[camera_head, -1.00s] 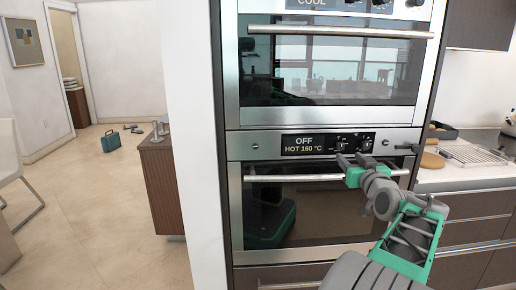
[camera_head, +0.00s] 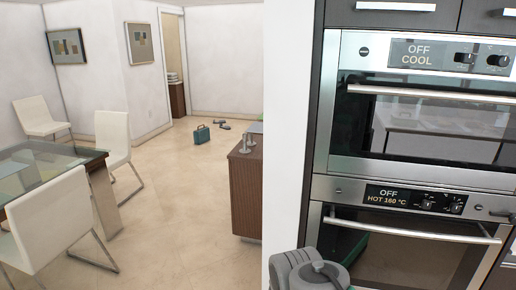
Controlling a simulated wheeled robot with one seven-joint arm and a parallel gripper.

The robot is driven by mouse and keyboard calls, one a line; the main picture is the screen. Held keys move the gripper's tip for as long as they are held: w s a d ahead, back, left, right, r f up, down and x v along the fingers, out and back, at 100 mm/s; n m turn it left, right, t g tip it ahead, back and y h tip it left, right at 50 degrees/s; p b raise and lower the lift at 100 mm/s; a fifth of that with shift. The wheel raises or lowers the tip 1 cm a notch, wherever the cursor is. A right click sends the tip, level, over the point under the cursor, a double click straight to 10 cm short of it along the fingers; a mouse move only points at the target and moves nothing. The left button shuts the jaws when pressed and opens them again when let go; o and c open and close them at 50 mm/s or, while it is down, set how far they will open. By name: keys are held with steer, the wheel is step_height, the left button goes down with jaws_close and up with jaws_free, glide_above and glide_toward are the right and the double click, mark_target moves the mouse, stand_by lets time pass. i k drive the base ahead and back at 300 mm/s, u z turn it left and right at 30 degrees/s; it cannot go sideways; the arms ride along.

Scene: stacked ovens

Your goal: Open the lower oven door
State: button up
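The lower oven (camera_head: 412,240) is at the lower right, with a steel frame and a dark glass door. Its bar handle (camera_head: 410,229) runs across the top of the door, and nothing is seen gripping it. The door looks shut; its lower part is cut off by the picture edge. The lower panel display (camera_head: 387,196) reads OFF, HOT 160 °C. A grey rounded part of my arm shows at the bottom centre, in front of the oven's left edge. My gripper is not in view.
The upper oven (camera_head: 425,110), shut, reads OFF, COOL. A white wall end (camera_head: 288,130) stands left of the ovens. A brown cabinet (camera_head: 246,190), glass table (camera_head: 40,165) and white chairs (camera_head: 48,225) are further left. Open floor (camera_head: 175,220) lies between them.

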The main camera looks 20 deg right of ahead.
mark_target(379, 249)
steer(key=z, duration=1.1)
steer(key=k, duration=0.5)
steer(key=z, duration=1.35)
steer(key=i, duration=0.95)
steer(key=u, duration=2.6)
